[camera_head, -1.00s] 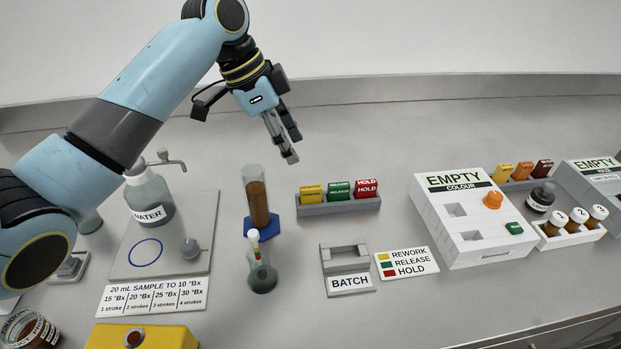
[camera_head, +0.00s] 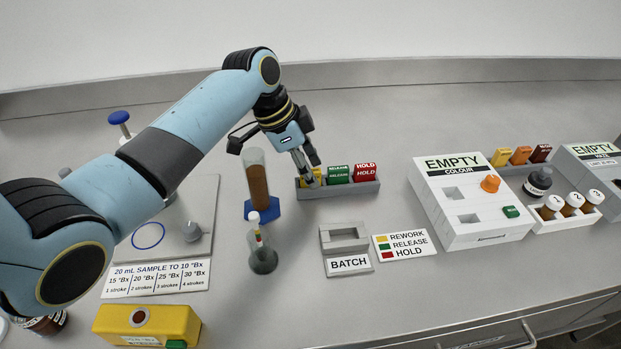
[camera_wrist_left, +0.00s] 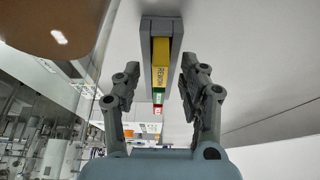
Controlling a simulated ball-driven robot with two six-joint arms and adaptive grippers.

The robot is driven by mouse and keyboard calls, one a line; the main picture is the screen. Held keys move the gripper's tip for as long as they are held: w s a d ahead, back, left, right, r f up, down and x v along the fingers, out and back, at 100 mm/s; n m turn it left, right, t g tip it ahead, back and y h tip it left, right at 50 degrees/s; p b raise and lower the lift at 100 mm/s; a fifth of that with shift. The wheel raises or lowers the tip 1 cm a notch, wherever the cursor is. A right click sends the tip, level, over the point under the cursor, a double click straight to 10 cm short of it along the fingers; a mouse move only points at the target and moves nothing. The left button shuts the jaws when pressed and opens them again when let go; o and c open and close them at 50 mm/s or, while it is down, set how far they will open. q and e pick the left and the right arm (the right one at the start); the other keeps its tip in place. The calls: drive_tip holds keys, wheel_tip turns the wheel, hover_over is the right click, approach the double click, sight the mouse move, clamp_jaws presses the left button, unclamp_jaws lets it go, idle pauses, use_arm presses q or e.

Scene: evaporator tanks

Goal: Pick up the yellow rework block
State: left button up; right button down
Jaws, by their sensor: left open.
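The yellow rework block (camera_head: 317,174) sits at the left end of a grey rack, beside the green release block (camera_head: 339,174) and the red hold block (camera_head: 365,172). My left gripper (camera_head: 312,180) is at the rework block and partly hides it. In the left wrist view, the rework block (camera_wrist_left: 161,60) lies between the two spread fingers of my left gripper (camera_wrist_left: 160,85), which is open and holds nothing. Whether the fingers touch the block or rack I cannot tell. My right gripper is not in view.
The grey rack (camera_head: 340,191) holds the blocks. A brown-filled cylinder (camera_head: 258,185) stands close left of it, with a small flask (camera_head: 262,258) in front. The grey BATCH holder (camera_head: 345,240) is in front of the rack. The white EMPTY COLOUR box (camera_head: 465,205) stands right.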

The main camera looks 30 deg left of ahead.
use_arm(q)
drive_tip(key=c, duration=0.3)
clamp_jaws()
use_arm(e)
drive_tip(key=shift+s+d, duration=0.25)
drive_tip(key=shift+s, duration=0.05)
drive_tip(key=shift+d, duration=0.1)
